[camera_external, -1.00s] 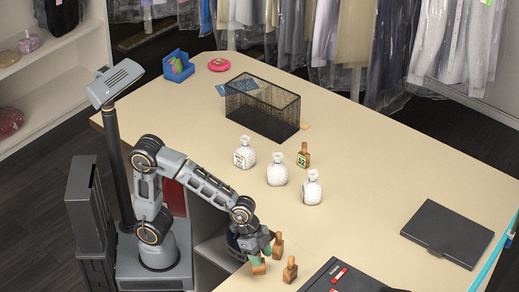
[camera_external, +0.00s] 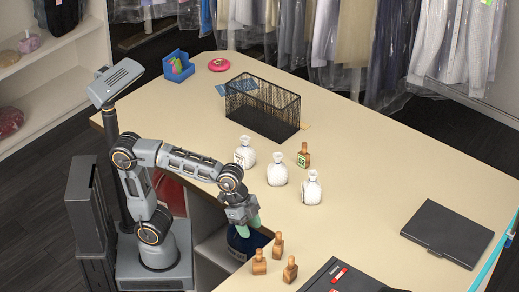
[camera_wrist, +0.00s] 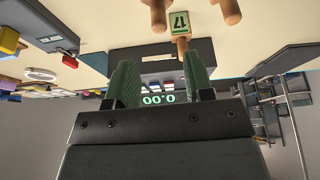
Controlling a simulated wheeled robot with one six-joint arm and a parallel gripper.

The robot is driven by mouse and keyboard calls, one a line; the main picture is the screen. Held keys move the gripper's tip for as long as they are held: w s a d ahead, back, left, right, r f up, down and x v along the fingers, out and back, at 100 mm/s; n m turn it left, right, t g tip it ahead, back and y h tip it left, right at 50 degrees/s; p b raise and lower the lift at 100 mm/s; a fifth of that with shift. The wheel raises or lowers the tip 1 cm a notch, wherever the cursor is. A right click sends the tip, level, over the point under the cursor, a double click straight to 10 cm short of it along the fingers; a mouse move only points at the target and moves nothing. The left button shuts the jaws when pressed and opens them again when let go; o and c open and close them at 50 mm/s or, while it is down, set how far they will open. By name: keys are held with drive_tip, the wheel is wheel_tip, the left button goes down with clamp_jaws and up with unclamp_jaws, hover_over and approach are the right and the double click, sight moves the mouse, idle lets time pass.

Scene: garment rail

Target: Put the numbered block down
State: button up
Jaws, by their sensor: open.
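My gripper (camera_external: 248,226) is open and empty, above the near edge of the counter. Its green fingers also show apart in the wrist view (camera_wrist: 160,75). A wooden block (camera_external: 259,263) with a knob stands upright on the counter, just below and in front of the gripper, not touching it. Two similar blocks stand close by, one behind (camera_external: 278,246) and one to the right (camera_external: 290,270). In the wrist view a block with a green label reading 17 (camera_wrist: 181,26) shows beyond the fingers. Another block (camera_external: 304,157) with a green label stands farther back by the bottles.
A black mesh basket (camera_external: 262,112), a blue holder (camera_external: 178,66) and a pink ring (camera_external: 219,65) are behind. A dark device (camera_external: 345,280) is at the front, and a black flat case (camera_external: 446,234) lies right. Free counter lies between.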

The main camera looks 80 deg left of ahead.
drive_tip(key=s+a+f+n+y, duration=0.1)
drive_tip(key=s+a+f+n, duration=0.3)
drive_tip(key=a, duration=0.3)
drive_tip(key=s+a+f+n+y, duration=0.2)
drive_tip(key=s+a+f+n, duration=0.1)
drive_tip(key=a, duration=0.4)
drive_tip(key=shift+s+a+f+n, duration=0.15)
drive_tip(key=shift+s+f+n, duration=0.2)
drive_tip(key=shift+f+n, duration=0.4)
drive_tip(key=shift+r, duration=0.15)
